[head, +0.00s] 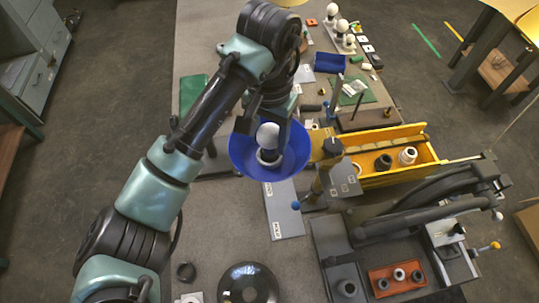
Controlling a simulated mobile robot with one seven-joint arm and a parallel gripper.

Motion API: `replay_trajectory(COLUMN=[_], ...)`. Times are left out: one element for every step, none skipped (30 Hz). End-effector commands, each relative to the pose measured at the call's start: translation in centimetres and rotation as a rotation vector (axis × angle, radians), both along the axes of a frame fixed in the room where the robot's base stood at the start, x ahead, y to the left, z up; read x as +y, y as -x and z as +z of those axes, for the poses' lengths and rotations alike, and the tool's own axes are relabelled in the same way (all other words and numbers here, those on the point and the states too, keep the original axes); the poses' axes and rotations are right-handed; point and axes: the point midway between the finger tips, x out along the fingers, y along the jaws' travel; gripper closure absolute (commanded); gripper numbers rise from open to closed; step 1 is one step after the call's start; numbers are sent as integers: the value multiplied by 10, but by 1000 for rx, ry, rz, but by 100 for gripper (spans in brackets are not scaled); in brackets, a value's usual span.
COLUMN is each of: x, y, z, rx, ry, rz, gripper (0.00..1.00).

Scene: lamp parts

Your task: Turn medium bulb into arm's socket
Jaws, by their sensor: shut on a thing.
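A white round bulb (268,133), which I take to be the medium bulb, stands inside a blue bowl-shaped shade (240,158). My gripper (269,128) reaches down over the shade with its fingers beside the bulb and is shut on it. A pale ring with a dark centre, perhaps the arm's socket (268,158), shows just below the bulb inside the shade. Whether bulb and socket touch cannot be told.
White bulbs (342,26) stand in a row at the back of the grey table. A yellow bin (375,178) with ring-shaped parts is at right. A red tray (397,279) and a black disc (248,285) lie in front. A green mat (193,93) lies at back left.

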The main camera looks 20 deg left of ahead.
Motion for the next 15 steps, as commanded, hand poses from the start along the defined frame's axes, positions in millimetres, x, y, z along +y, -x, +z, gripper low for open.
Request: replay_trajectory(x=[-1, -1, -1, 0, 0, 0, 0, 0, 0, 0, 0, 0, 0, 1, 1], y=[1, 1, 1, 1, 1, 1, 1, 1, 0, 0, 0, 0, 0, 0, 0], z=[-2, -2, -3, -3, -3, -3, -3, -3, -3, -3, -3, -3, -3, -3, -3], rx=[5, 5, 5, 4, 4, 5, 5, 4, 4, 4, 4, 3, 3, 3, 3], ry=[2, 2, 2, 2, 2, 2, 2, 2, 2, 2, 2, 2, 2, 1, 1], rz=[-15, -34, -70, -104, -142, -198, -238, -279, -333, -373, -413, -461, -493, -522, -553], gripper=[84, 84, 84, 84, 84, 84, 84, 84, 84, 84, 84, 84, 84, 84, 84])
